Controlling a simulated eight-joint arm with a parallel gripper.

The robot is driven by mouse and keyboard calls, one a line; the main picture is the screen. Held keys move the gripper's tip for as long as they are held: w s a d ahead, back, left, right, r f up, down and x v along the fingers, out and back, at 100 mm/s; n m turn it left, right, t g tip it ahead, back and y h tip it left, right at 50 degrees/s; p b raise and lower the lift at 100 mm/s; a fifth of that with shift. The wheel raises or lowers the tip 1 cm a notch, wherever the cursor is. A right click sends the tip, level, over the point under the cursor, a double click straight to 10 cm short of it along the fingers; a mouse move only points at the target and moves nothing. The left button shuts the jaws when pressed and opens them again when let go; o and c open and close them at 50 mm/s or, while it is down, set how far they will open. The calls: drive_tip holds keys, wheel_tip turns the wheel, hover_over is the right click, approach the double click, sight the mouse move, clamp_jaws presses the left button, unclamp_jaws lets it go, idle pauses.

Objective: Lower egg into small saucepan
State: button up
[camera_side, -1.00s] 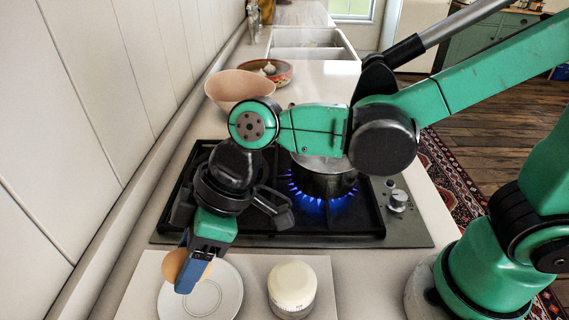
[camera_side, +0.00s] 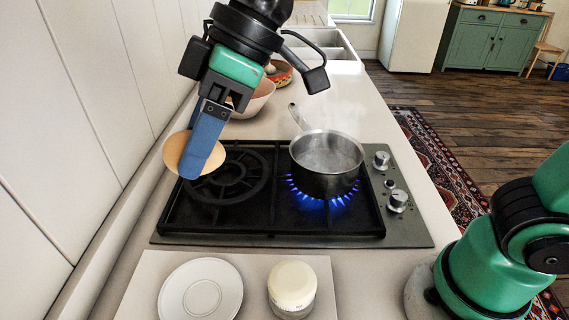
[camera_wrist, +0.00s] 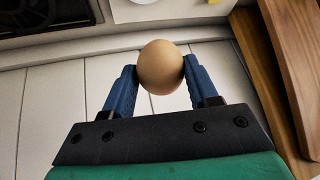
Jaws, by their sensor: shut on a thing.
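A brown egg (camera_side: 184,153) is held between the blue fingers of my gripper (camera_side: 203,143), high at the left in the side view. In the wrist view the egg (camera_wrist: 160,67) sits between the two fingertips of my gripper (camera_wrist: 161,75). The small saucepan (camera_side: 325,170) stands on the lit right burner, steaming, with its handle pointing to the back left. The egg is apart from the pan, to its left and nearer the camera.
The black hob grate (camera_side: 275,205) has an unlit left burner. A wide bowl (camera_side: 252,100) stands behind my gripper. Blue flames (camera_side: 330,203) burn under the pan. The wall is close on the left.

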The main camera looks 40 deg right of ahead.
drive_tip(key=w+d, duration=0.2)
drive_tip(key=d, duration=1.1)
hover_over(331, 139)
drive_tip(key=s+a, duration=0.3)
drive_tip(key=a, duration=0.1)
wheel_tip(331, 139, down, 8)
drive_tip(key=shift+s+f, duration=0.15)
drive_tip(key=shift+s, duration=0.05)
drive_tip(key=shift+a, duration=0.15)
drive_tip(key=shift+w+a, duration=0.1)
drive_tip(key=shift+a, duration=0.15)
drive_tip(key=shift+f, duration=3.05)
drive_tip(key=shift+f, duration=0.5)
